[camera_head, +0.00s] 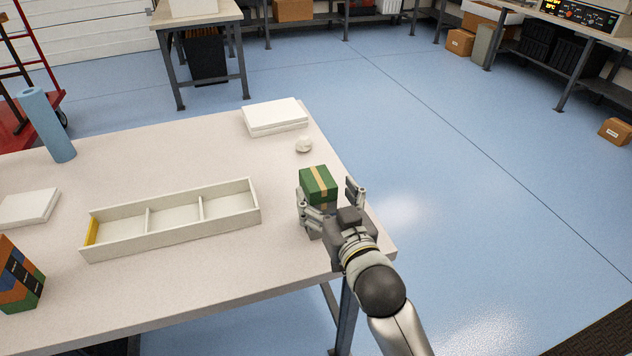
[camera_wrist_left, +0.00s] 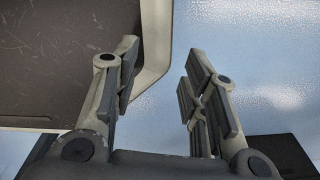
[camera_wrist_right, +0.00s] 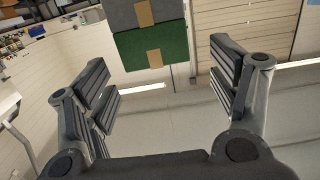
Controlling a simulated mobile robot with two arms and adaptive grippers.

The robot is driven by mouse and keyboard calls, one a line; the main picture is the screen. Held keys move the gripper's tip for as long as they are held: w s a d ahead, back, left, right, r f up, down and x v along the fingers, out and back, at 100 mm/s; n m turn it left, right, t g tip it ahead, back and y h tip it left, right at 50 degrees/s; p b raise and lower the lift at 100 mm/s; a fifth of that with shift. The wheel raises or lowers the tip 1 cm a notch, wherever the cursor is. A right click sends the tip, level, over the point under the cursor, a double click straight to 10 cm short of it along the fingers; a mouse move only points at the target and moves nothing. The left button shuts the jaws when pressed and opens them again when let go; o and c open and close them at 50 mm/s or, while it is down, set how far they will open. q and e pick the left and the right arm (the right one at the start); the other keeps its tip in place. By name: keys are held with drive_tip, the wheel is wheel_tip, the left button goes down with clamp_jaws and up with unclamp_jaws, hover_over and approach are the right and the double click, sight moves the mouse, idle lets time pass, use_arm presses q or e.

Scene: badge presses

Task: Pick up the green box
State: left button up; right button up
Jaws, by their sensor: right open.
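The green box (camera_head: 318,184) with a tan tape strip is near the right edge of the table. In the right wrist view the green box (camera_wrist_right: 153,52) shows beyond the fingers, towards the top, with a grey taped face adjoining it. My right gripper (camera_head: 329,198) is open around the box's near side, one finger to its left and one to its right. The lower part of the box is hidden by the gripper. I cannot tell whether a finger touches it. My left gripper (camera_wrist_left: 160,90) is open and empty in its wrist view, and outside the head view.
A white three-compartment tray (camera_head: 172,238) lies left of the green box. A small white round object (camera_head: 304,145) and a white stack (camera_head: 275,117) are behind it. A multicoloured stack (camera_head: 20,278) and a blue roll (camera_head: 46,125) are at left. Floor is clear right of the table.

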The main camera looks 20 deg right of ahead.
sight(312, 168)
drive_tip(key=shift+w, duration=0.85)
drive_tip(key=w, duration=0.3)
drive_tip(key=shift+w+f, duration=0.15)
drive_tip(key=shift+f, duration=0.15)
drive_tip(key=shift+w+f, duration=0.1)
drive_tip(key=shift+w, duration=0.5)
use_arm(q)
drive_tip(key=shift+w+a+r, duration=0.15)
drive_tip(key=shift+w+r, duration=0.2)
drive_tip(key=shift+w, duration=0.4)
use_arm(e)
drive_tip(key=c, duration=1.1)
use_arm(q)
drive_tip(key=shift+s, duration=0.15)
